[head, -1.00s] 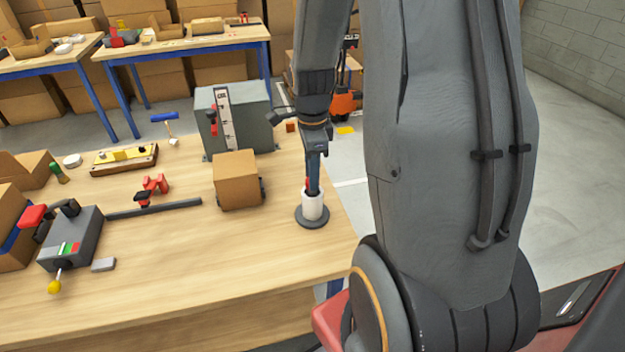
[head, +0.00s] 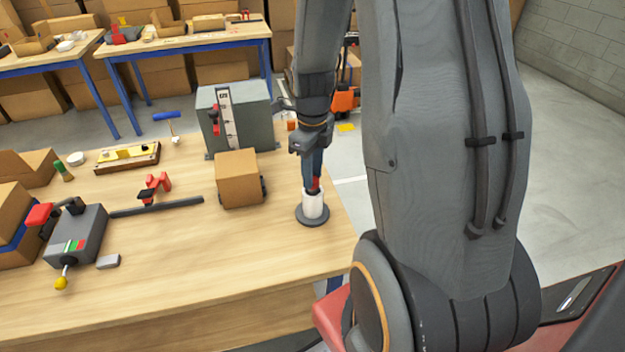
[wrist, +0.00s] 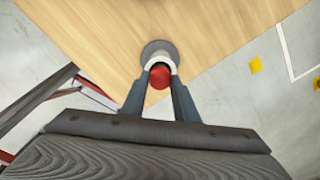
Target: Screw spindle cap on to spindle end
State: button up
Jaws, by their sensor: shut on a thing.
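My gripper (head: 314,186) points straight down over the right part of the workbench. Its fingers are shut on a red round piece, which I take for the spindle cap; it shows between the fingertips in the wrist view (wrist: 160,78). The cap is at the top of a white upright cylinder (head: 313,207), which I take for the spindle end. The cylinder stands on a dark round base (head: 312,221) on the bench. The wrist view shows the white rim (wrist: 158,58) just beyond the cap. The thread and how deep the cap sits are hidden.
A cardboard box (head: 238,180) stands left of the spindle, with a grey block with a scale (head: 235,118) behind it. A dark bar (head: 157,207) and a grey lever box (head: 76,236) lie farther left. The bench front is clear. The bench's right edge is close.

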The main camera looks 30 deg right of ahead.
jog(key=m, duration=0.4)
jog(key=shift+p, duration=0.3)
jog(key=o, duration=1)
jog(key=shift+c, duration=0.2)
